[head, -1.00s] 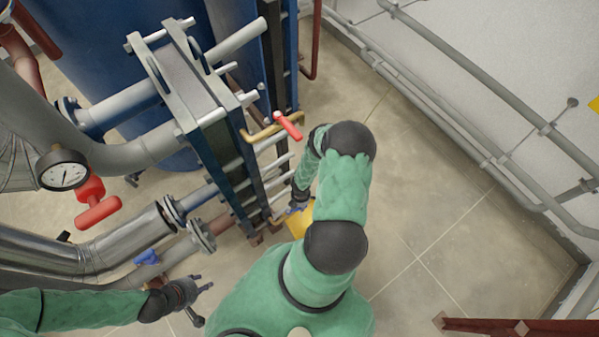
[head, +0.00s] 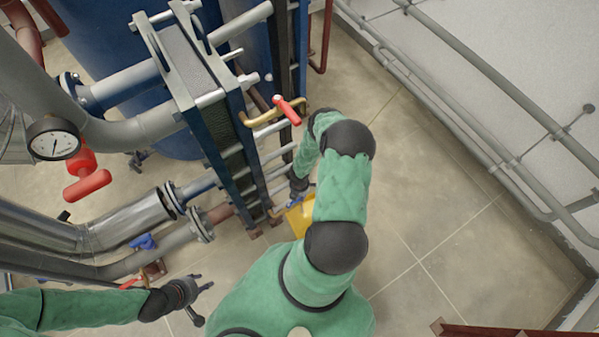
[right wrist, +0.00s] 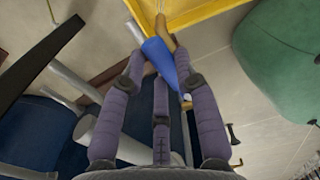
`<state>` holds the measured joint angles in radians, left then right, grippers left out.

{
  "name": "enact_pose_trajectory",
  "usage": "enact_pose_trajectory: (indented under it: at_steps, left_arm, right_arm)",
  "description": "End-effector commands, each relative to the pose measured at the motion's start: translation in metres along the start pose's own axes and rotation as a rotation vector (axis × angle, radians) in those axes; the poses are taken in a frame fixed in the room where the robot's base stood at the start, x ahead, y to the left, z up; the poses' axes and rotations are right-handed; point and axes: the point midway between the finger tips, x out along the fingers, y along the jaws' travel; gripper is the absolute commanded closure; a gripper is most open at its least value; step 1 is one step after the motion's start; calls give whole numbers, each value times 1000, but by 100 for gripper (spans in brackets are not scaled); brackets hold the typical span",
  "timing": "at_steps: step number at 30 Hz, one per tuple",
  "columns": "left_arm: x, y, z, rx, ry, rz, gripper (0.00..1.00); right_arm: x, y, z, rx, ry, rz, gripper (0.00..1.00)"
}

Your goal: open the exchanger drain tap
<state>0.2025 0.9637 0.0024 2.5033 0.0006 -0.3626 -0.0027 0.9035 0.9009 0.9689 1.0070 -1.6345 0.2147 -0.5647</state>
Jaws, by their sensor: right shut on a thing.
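The drain tap has a blue handle (right wrist: 160,62) and a brass body (right wrist: 161,27), in the right wrist view in front of a yellow container. In the head view only a bit of blue shows low by the plate exchanger (head: 212,120), beside my right gripper (head: 296,197). My right gripper (right wrist: 158,75) is shut on the blue handle, which lies between its purple fingers. How far the tap is turned cannot be told. My left gripper (head: 206,300) is open and empty at the lower left, with its fingers apart, away from the exchanger.
The yellow container (head: 300,217) stands on the floor under the tap. A red-handled valve (head: 287,110) on a brass pipe sits above my right forearm. Another red handle (head: 87,184), a gauge (head: 53,138) and a blue handle (head: 143,242) are left.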

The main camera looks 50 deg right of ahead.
Motion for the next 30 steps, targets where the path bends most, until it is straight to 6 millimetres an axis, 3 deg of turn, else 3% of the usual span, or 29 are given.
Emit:
enact_pose_trajectory:
  at_steps: [2,3,5,19,30]
  left_arm:
    - [0,0,0,0,0,0,60]
    - [0,0,0,0,0,0,60]
    - [0,0,0,0,0,0,60]
    - [0,0,0,0,0,0,60]
    - [0,0,0,0,0,0,60]
  right_arm:
    - [0,1,0,-5,0,2,100]
    - [0,1,0,-5,0,2,61]
    - [0,1,0,-4,0,2,44]
    - [-6,1,0,-1,0,2,44]
    - [-49,1,0,-2,-1,2,44]
